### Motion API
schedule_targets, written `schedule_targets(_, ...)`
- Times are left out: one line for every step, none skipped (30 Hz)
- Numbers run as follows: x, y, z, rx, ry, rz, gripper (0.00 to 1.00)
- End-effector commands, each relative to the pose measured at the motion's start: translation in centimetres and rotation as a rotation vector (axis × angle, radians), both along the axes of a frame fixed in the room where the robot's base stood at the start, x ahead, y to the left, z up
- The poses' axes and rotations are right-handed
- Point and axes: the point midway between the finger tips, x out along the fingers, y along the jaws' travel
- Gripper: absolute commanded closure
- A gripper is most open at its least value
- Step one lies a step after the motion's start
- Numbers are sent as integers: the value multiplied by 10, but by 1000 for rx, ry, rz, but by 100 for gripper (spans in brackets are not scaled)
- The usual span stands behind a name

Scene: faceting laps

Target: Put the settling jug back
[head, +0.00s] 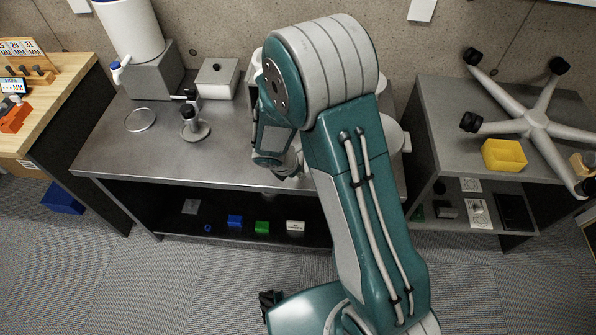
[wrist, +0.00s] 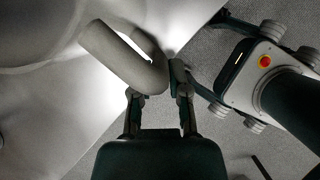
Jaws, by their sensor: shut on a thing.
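The settling jug shows in the wrist view as a pale body (wrist: 35,35), cut off at the left, with a thick looped handle (wrist: 115,50). My gripper (wrist: 160,95) is shut on the lower end of this handle, one finger on each side. In the head view my gripper (head: 287,168) is mostly hidden beside my teal forearm, over the front of the metal bench (head: 150,165). A pale round vessel (head: 394,137) shows partly behind my arm; I cannot tell whether it is the jug. The jug's base is out of sight.
On the bench stand a white tank (head: 130,30) on a grey block, a lidded grey box (head: 216,78), a ring (head: 140,120) and a small metal stand (head: 193,128). A yellow bin (head: 504,155) and an upturned chair base (head: 537,122) occupy the right bench. The left bench front is clear.

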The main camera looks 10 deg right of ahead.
Motion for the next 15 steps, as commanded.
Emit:
schedule_targets(0, 0, -1, 0, 0, 0, 74)
schedule_targets(0, 0, -1, 0, 0, 0, 60)
schedule_targets(0, 0, -1, 0, 0, 0, 44)
schedule_targets(0, 0, -1, 0, 0, 0, 44)
schedule_targets(0, 0, -1, 0, 0, 0, 44)
schedule_targets(0, 0, -1, 0, 0, 0, 44)
schedule_targets(0, 0, -1, 0, 0, 0, 44)
schedule_targets(0, 0, -1, 0, 0, 0, 44)
schedule_targets(0, 0, -1, 0, 0, 0, 44)
schedule_targets(0, 0, -1, 0, 0, 0, 44)
schedule_targets(0, 0, -1, 0, 0, 0, 44)
schedule_targets(0, 0, -1, 0, 0, 0, 44)
schedule_targets(0, 0, -1, 0, 0, 0, 44)
schedule_targets(0, 0, 0, 0, 0, 0, 44)
schedule_targets(0, 0, 1, 0, 0, -1, 44)
